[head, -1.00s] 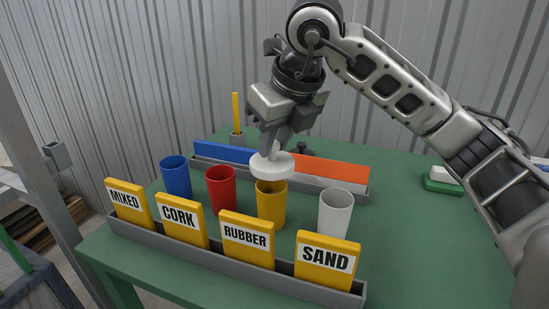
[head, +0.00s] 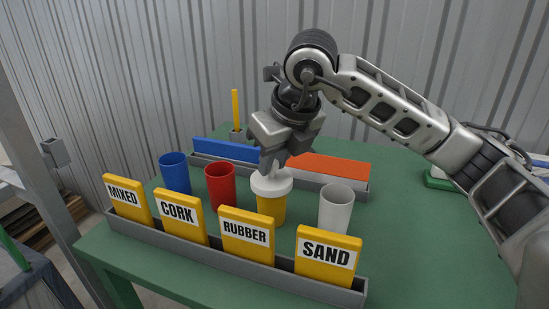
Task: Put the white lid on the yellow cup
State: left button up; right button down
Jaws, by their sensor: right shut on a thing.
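The yellow cup (head: 271,208) stands upright on the green table, between the red cup and the white cup. The white lid (head: 272,186) sits level over the cup's mouth and covers its rim; whether it is fully pressed down I cannot tell. My right gripper (head: 272,163) points down from above and is shut on the lid's raised middle. The fingertips are partly hidden against the lid. My left gripper is not in view.
A blue cup (head: 175,172), a red cup (head: 220,186) and a white cup (head: 336,209) stand in the same row. In front is a grey rack (head: 180,240) with yellow label cards (head: 247,238). Behind is a tray with blue (head: 226,150) and orange (head: 330,168) pieces.

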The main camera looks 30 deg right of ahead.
jog(key=shift+f, duration=0.1)
jog(key=c, duration=1.3)
grip_release()
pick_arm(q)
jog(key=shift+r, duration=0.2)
pick_arm(e)
jog(key=shift+o, duration=0.2)
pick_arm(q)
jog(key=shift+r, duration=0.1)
pick_arm(e)
jog(key=shift+r+p, duration=0.4)
pick_arm(q)
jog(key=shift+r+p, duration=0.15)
jog(key=shift+p, duration=0.4)
pick_arm(e)
jog(key=v, duration=1.2)
jog(key=shift+r, duration=0.3)
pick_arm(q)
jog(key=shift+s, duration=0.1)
pick_arm(e)
jog(key=shift+w, duration=0.1)
